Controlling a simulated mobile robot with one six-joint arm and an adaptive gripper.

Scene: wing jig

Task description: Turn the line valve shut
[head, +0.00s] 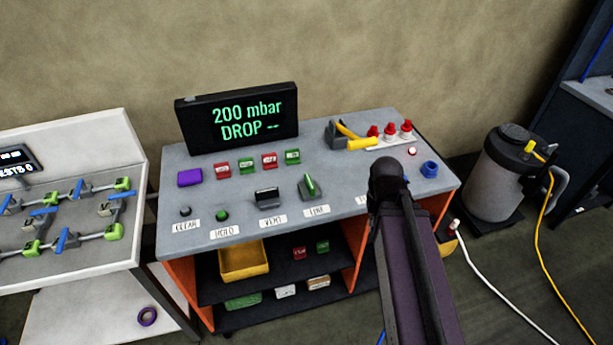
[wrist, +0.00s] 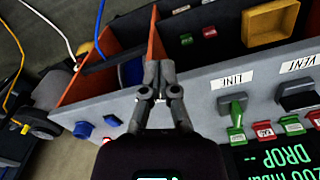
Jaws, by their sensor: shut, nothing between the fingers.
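The line valve (head: 311,187) has a grey body and a green handle, and sits on the grey bench top behind its LINE label (head: 316,211). The handle points roughly front to back. In the wrist view, which is upside down, the line valve (wrist: 236,108) lies to the right of my gripper (wrist: 159,72). My gripper is shut and empty, apart from the valve. In the head view my arm hides the gripper and the bench's front right part.
A black-handled vent valve (head: 267,195) stands left of the line valve. A display (head: 240,116) reads "200 mbar DROP --". A yellow-handled lever (head: 355,138), red-capped fittings (head: 390,131) and a blue ring (head: 429,169) occupy the right side. A grey canister (head: 497,175) stands right of the bench.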

